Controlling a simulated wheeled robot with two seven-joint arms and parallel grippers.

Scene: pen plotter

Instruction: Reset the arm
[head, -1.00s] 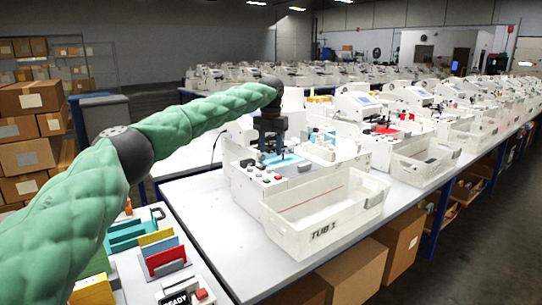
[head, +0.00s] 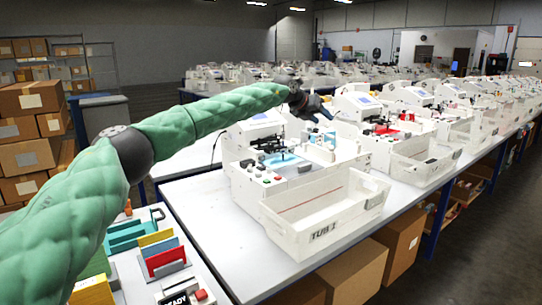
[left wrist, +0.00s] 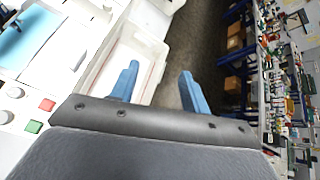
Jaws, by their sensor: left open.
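My left arm in its green sleeve reaches across to the white plotter machine (head: 245,180). My left gripper (head: 316,108) is tilted out to the right, above the machine's back right part, apart from it. In the left wrist view its two blue fingers (left wrist: 160,82) are spread with nothing between them. The machine's bed holds a light blue sheet (head: 281,161), which also shows at the upper left of the wrist view (left wrist: 28,42). My right gripper is in neither view.
The white bin marked TUB 1 (head: 322,236) stands at the machine's front. More machines line the table to the right. Colored folders (head: 160,250) stand in a rack at the lower left. Bare tabletop (head: 205,215) lies left of the machine.

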